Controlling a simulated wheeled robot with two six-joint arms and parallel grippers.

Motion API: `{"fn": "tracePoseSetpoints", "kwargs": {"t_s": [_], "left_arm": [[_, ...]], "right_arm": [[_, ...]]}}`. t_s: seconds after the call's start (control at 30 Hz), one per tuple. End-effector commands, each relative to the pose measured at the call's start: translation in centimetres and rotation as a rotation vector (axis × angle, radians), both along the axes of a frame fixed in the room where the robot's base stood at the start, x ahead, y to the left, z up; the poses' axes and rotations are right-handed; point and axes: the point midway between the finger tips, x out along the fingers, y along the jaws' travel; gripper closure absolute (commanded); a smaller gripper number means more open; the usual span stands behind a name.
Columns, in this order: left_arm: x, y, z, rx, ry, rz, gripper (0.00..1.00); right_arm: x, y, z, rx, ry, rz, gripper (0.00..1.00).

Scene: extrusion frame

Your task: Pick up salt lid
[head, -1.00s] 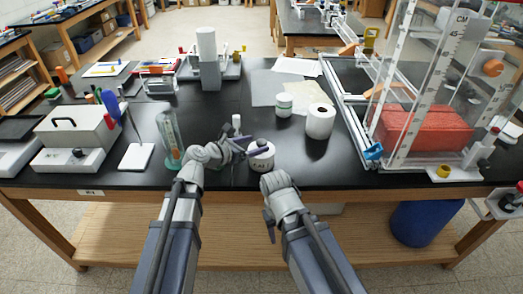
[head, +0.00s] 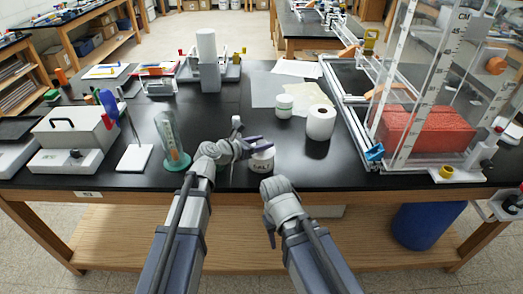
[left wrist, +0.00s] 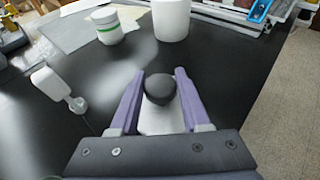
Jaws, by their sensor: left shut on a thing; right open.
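The salt jar (head: 262,165) is a white tub labelled SALT near the table's front edge, upright on the black top. My left gripper (head: 263,145) is at its top, fingers pointing right. In the left wrist view the salt lid (left wrist: 160,120) is a pale piece with a round dark knob, between the two purple fingers (left wrist: 158,76). The left gripper is shut on the lid. I cannot tell whether the lid is clear of the jar. My right gripper (head: 269,232) is open and empty in front of the table edge, low and pointing down.
A white roll (head: 320,123) and a green-banded white jar (head: 284,106) stand behind and right. A glass vessel on a green base (head: 174,145) stands left of my left arm. A clear tank frame (head: 425,90) fills the right side. Black tabletop is free right of the salt jar.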

Motion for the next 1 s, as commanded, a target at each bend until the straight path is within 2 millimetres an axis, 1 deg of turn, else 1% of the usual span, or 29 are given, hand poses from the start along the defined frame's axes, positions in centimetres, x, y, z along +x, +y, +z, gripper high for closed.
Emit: {"fn": "tracePoseSetpoints", "kwargs": {"t_s": [0.03, 0.2, 0.3, 0.57, 0.73, 0.87, 1.0], "left_arm": [[0.0, 0.0, 0.0, 0.0, 0.0, 0.0, 0.72], [0.0, 0.0, 0.0, 0.0, 0.0, 0.0, 0.91], [0.0, 0.0, 0.0, 0.0, 0.0, 0.0, 1.0], [0.0, 0.0, 0.0, 0.0, 0.0, 0.0, 1.0], [0.0, 0.0, 0.5, 0.0, 0.0, 0.0, 1.0], [0.0, 0.0, 1.5, 0.0, 0.0, 0.0, 1.0], [0.0, 0.0, 3.1, 0.0, 0.0, 0.0, 1.0]], "right_arm": [[0.0, 0.0, 0.0, 0.0, 0.0, 0.0, 0.5], [0.0, 0.0, 0.0, 0.0, 0.0, 0.0, 0.5], [0.0, 0.0, 0.0, 0.0, 0.0, 0.0, 0.5], [0.0, 0.0, 0.0, 0.0, 0.0, 0.0, 0.5], [0.0, 0.0, 0.5, 0.0, 0.0, 0.0, 0.5], [0.0, 0.0, 1.5, 0.0, 0.0, 0.0, 0.5], [0.0, 0.0, 3.1, 0.0, 0.0, 0.0, 0.5]]}}
